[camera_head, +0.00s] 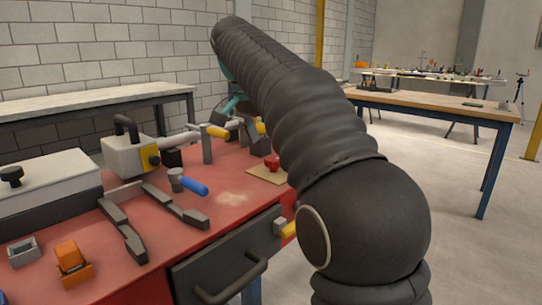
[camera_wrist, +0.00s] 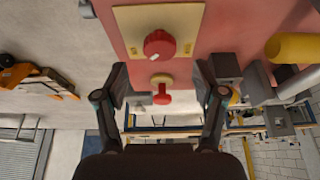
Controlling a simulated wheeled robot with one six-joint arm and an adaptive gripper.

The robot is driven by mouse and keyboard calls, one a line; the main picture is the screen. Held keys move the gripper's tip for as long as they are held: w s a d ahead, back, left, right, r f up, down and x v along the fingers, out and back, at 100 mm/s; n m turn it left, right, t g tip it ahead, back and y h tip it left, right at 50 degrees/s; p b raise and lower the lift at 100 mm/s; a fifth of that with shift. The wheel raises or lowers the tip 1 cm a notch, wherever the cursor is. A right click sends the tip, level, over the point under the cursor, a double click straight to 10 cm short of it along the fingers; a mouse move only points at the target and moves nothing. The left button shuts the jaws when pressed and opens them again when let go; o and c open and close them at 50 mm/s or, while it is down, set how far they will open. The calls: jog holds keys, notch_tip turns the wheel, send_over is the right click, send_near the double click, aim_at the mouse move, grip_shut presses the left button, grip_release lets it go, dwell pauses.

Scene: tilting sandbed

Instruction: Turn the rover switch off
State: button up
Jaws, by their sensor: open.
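A beige plate (camera_wrist: 187,18) lies on the red tabletop in the wrist view, with a round red knob (camera_wrist: 159,44) on it. Below the knob is a smaller red handle (camera_wrist: 161,97) on a yellowish round base. No label shows, so I cannot tell which red part is the rover switch. In the head view, a red knob (camera_head: 272,162) stands on the beige plate (camera_head: 262,176) near the bench's right end, partly behind my arm. My gripper (camera_wrist: 161,76) is open and empty, its fingers on either side of the small red handle, with no visible contact. My arm mostly hides it in the head view.
A blue-handled lever (camera_head: 193,186), a grey box with a black handle (camera_head: 131,155) and dark brackets (camera_head: 126,232) stand on the red bench. A yellow cylinder (camera_wrist: 293,47) and grey blocks lie right of my fingers. A drawer handle (camera_head: 232,285) juts from the front.

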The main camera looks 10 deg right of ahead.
aim_at(273, 159)
jog(key=shift+x, duration=2.65)
jog(key=shift+s, duration=0.1)
jog(key=shift+c, duration=0.3)
jog(key=c, duration=1.1)
